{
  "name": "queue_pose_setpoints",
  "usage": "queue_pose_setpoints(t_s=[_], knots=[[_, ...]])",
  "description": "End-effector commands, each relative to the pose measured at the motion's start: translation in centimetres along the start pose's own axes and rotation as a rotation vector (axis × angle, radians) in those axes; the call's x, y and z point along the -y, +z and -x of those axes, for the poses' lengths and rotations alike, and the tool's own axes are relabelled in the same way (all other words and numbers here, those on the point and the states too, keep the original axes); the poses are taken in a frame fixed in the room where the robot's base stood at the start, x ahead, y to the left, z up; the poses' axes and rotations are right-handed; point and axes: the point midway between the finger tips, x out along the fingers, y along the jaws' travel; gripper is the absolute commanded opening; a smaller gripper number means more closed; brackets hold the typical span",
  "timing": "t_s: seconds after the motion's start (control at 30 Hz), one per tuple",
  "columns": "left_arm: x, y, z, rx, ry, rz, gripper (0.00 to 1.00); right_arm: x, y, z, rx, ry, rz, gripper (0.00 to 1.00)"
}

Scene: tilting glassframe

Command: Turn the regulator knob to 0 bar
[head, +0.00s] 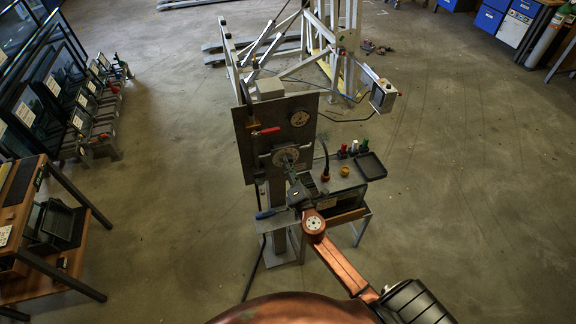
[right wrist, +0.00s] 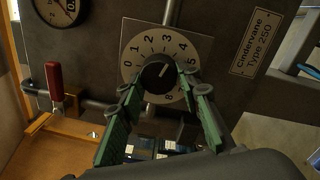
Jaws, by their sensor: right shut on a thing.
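The regulator knob (right wrist: 158,73) is black and round, at the centre of a pale dial plate (right wrist: 178,46) with printed numbers starting from 0 at the left. A light mark on the knob points up and right, roughly towards the 4. My right gripper (right wrist: 158,88) has its green fingers on either side of the knob, shut on it. In the head view the dial (head: 280,153) sits low on an upright grey panel (head: 273,108), with my right gripper (head: 289,165) in front of it, hiding the knob. My left gripper is not in view.
A red-handled valve (right wrist: 54,82) is left of the dial. In the head view, a bench with bottles and a black tray (head: 370,166) stands right of the panel. The floor around is open.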

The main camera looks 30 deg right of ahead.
Motion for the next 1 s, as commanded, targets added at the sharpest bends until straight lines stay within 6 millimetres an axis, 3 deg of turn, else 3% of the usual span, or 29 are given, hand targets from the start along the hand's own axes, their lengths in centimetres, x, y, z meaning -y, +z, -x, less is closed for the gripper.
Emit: queue_pose_setpoints(t_s=[0.57,1.0], knots=[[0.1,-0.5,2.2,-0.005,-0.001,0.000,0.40,0.2,0.1,0.1,-0.041,0.009,0.547,0.07],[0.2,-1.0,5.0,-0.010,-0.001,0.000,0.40,0.2,0.3,0.1,-0.070,0.016,0.964,0.07]])
